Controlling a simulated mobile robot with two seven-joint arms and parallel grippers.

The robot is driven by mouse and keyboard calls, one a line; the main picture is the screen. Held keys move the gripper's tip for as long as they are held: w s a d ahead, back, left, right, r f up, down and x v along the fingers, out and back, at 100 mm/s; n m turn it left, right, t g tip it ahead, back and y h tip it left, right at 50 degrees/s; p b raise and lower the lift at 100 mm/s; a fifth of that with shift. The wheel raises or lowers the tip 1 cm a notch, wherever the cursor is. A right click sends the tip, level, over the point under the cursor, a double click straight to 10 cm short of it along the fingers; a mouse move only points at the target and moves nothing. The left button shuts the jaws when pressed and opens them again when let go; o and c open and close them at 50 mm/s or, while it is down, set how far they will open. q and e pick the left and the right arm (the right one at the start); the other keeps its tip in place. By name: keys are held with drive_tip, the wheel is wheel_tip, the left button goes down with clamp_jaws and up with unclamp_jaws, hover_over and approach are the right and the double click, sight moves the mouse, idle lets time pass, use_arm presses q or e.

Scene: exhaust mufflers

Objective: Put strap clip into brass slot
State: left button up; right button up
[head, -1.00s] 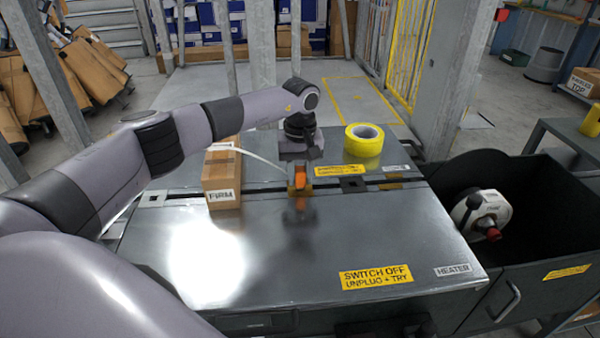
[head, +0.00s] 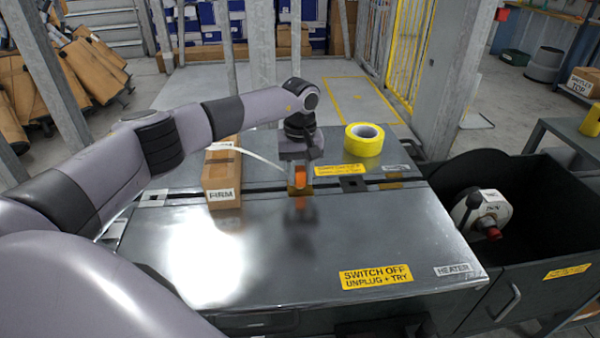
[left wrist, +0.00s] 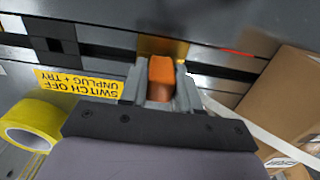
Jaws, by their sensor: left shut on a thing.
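My left gripper (head: 299,184) is shut on the orange strap clip (head: 299,178), low over the slotted seam of the metal bench top. In the left wrist view the orange clip (left wrist: 161,78) sits between the two fingers (left wrist: 160,92). The brass slot (left wrist: 162,46) shows just beyond the clip there, partly hidden by it. A white strap (head: 262,160) runs from near the clip toward the cardboard box (head: 222,180). Whether the clip touches the slot I cannot tell. My right gripper is not in view.
A yellow tape roll (head: 364,140) stands on the bench (head: 330,240), right of the gripper. The box stands left of it, across the seam. A dark bin (head: 545,210) with a white reel (head: 485,215) adjoins on the right. The bench front is clear.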

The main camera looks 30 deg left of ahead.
use_arm(q)
drive_tip(key=shift+f, duration=0.4)
drive_tip(key=o, duration=1)
drive_tip(key=shift+o, duration=0.2)
wheel_tip(320, 180, up, 7)
drive_tip(key=shift+r, duration=0.1)
